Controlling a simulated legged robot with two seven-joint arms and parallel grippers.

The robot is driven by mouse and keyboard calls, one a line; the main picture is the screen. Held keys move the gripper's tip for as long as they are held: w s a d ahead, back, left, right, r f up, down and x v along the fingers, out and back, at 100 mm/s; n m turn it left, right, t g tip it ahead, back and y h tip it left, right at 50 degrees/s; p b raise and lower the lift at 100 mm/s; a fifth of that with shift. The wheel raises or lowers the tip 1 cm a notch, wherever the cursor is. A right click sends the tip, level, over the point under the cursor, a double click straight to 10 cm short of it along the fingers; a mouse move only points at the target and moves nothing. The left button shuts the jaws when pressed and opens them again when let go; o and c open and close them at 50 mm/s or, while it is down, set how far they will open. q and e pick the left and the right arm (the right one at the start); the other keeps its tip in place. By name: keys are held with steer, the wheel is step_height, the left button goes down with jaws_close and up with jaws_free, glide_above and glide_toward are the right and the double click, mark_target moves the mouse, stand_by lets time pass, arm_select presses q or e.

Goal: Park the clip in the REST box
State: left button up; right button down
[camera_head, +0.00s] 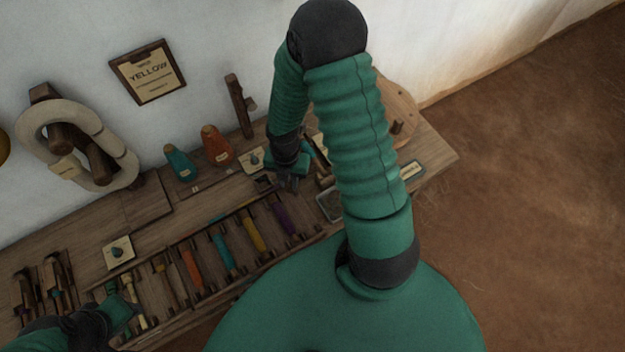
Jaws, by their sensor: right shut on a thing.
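My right gripper (289,180) is at the back right of the wooden bench, pointing down just beyond the row of coloured bobbins. It is shut on a small dark thing, taken to be the clip; the fingers hide most of it. A small grey-rimmed box (329,206) stands just right of this gripper, partly behind my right arm. I cannot read whether it is marked REST. My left gripper (122,312) is low at the left, over the near left end of the bobbin row. Its fingers are too dark to tell open from shut.
The slotted rack (205,300) holds several coloured bobbins. Teal (180,164) and orange (216,146) cones stand at the back. A wound skein (75,140) and a YELLOW sign (148,72) are at the wall. A round wooden disc (398,100) is at the back right.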

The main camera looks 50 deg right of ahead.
steer(key=w+a+r+n, duration=0.3)
steer(key=w+n, duration=0.6)
steer(key=w, duration=0.1)
steer(key=f+b, duration=0.1)
steer(key=b, duration=0.1)
steer(key=f+b, duration=0.4)
steer(key=shift+s+d+f, duration=0.1)
steer(key=shift+s+f, duration=0.1)
steer(key=shift+s, duration=0.05)
steer(key=shift+f, duration=0.25)
steer(key=shift+f+b, duration=0.4)
steer(key=shift+f, duration=0.85)
steer(key=c, duration=0.9)
jaws_free()
